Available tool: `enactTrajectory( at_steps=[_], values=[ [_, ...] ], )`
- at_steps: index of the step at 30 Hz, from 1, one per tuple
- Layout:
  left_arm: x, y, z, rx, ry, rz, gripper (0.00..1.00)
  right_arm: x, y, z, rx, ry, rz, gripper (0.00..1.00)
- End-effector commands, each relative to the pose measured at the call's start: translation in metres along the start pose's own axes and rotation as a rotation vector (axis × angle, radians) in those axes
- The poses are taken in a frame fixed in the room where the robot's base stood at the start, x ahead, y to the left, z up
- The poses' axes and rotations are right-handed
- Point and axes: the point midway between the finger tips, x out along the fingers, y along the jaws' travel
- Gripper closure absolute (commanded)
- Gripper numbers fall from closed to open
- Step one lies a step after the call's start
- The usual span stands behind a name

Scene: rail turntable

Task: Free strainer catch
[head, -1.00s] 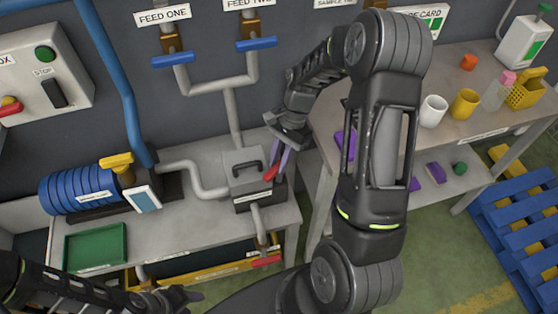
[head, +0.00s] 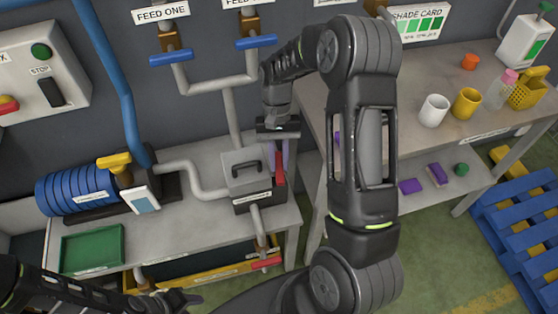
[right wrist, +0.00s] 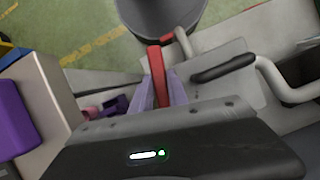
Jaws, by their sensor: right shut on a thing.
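The strainer is a grey box with a black lid handle (head: 247,176) on the bench in the head view. Its red catch (head: 280,172) stands upright along the box's right side. My right gripper (head: 279,156) comes down from above with its pale purple fingers shut on the catch. In the right wrist view the red catch (right wrist: 158,78) runs between the two fingers, and the black lid handle (right wrist: 223,68) shows beside it. My left gripper (head: 178,300) is low at the bottom left, away from the strainer; its jaws are too unclear to judge.
Pipes run from the strainer to the blue pump (head: 75,188) and up to the blue feed valve handles (head: 170,56). A green tray (head: 93,248) lies at the bench's front left. A side table holds a white mug (head: 433,110) and a yellow mug (head: 466,103).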

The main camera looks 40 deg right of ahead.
Motion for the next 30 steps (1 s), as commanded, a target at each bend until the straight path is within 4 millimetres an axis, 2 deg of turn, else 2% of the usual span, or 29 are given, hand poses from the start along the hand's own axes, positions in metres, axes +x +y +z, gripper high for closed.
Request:
enactTrajectory(
  at_steps=[15, 16, 18, 24, 30],
  values=[
    [0.0004, -0.0001, -0.0002, 0.000, 0.000, 0.000, 0.58, -0.0006, -0.0001, -0.0005, -0.026, 0.002, 0.010, 1.00],
    [0.0004, -0.0001, -0.0002, 0.000, 0.000, 0.000, 0.58, -0.0006, 0.0000, -0.0005, -0.026, 0.002, 0.010, 0.78],
    [0.0004, -0.0002, -0.0002, 0.000, 0.000, 0.000, 0.58, -0.0005, 0.0000, -0.0004, -0.025, 0.002, 0.010, 0.73],
    [0.0004, -0.0002, -0.0002, 0.000, 0.000, 0.000, 0.58, -0.0002, 0.0000, -0.0002, -0.025, 0.001, 0.010, 0.58],
    [0.0005, -0.0002, -0.0002, 0.000, 0.000, 0.000, 0.58, -0.0002, 0.0000, -0.0002, -0.025, 0.001, 0.010, 0.58]
  ],
)
